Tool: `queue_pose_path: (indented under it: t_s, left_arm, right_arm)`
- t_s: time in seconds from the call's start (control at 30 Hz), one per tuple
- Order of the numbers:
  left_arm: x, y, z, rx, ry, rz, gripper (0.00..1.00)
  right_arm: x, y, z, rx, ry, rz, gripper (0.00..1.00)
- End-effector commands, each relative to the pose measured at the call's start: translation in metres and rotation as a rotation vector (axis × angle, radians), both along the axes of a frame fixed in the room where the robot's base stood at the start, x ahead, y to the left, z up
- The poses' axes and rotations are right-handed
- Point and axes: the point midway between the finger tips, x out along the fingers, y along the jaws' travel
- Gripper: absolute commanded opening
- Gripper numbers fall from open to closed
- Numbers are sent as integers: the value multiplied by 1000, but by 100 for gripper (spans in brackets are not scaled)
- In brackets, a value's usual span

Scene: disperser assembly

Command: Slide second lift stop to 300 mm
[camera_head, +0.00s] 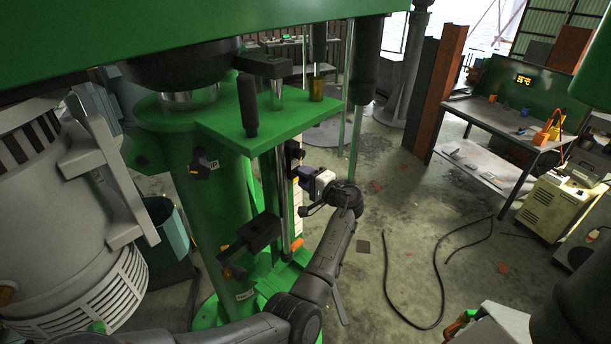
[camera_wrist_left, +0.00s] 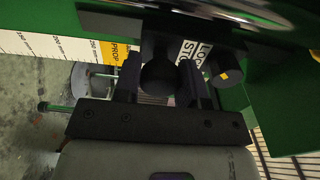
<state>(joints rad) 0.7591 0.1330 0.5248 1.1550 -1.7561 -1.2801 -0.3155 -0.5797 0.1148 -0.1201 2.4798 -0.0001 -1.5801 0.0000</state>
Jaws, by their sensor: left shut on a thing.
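My left gripper (camera_head: 303,180) reaches in from the right to the green column's upright rod and is shut on a black lift stop (camera_head: 292,158). In the left wrist view, the fingers (camera_wrist_left: 160,88) close on either side of its round black knob (camera_wrist_left: 158,72). A white label with partly hidden letters is behind the fingers. A white scale strip (camera_head: 285,208) with yellow marks runs down beside the rod; in the left wrist view part of it (camera_wrist_left: 70,48) shows millimetre figures, too blurred to read surely. Another black block (camera_head: 262,232) sits lower on the column.
The green plate (camera_head: 255,127) sits above the gripper and the green column (camera_head: 205,215) stands left. A large grey motor housing (camera_head: 50,190) fills the left. A workbench (camera_head: 515,120) stands back right. A black cable (camera_head: 415,312) lies on otherwise fairly open floor.

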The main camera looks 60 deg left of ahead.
Motion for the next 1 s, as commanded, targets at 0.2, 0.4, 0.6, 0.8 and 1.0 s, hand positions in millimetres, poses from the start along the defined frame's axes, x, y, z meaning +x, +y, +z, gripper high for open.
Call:
queue_pose_path:
  t_s: [0.2,0.4,0.6,0.8,1.0]
  left_arm:
    - [0,0,-19,-3,1,-1,0]
    - [0,-1,-17,-4,2,-1,0]
    - [0,0,-17,-2,1,-1,55]
    - [0,0,-17,-2,0,0,62]
    - [1,-4,-18,-2,0,-1,62]
  right_arm:
    - [0,-1,-15,-3,2,1,43]
    - [0,-3,-13,-8,0,6,43]
    - [0,-3,-13,-9,0,6,43]
    - [0,-2,-13,-8,0,6,43]
    - [0,-1,-15,-5,0,4,43]
